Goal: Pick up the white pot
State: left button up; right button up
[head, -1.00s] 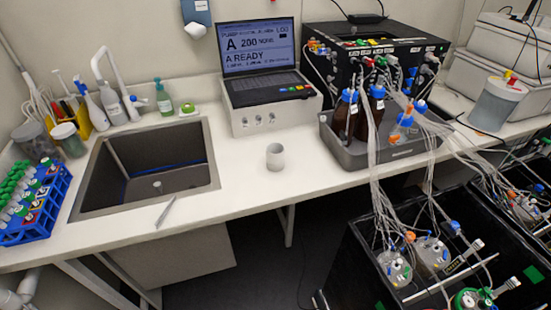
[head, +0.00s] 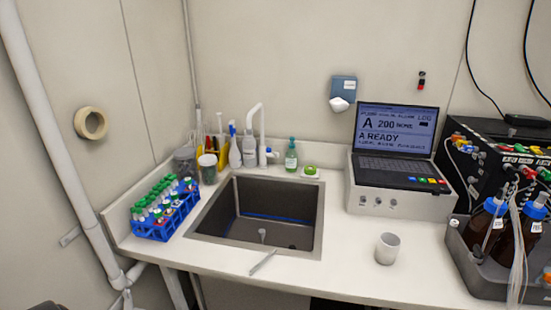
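The white pot (head: 387,249) stands upright on the white bench, right of the sink and in front of the laptop's box. It looks like a small, open-topped, light cylinder. Nothing touches it. Neither of my grippers shows in the head view, so their state and distance from the pot cannot be seen.
A sink (head: 263,216) is set in the bench left of the pot, with a thin metal tool (head: 263,262) at its front edge. A blue tube rack (head: 165,212) is at far left. A laptop (head: 397,145) on a box (head: 405,200) stands behind; a grey bottle tray (head: 480,268) is right.

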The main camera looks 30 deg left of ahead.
aim_at(388, 243)
jog(key=z, duration=2.45)
jog(key=k, duration=0.9)
jog(key=u, duration=0.65)
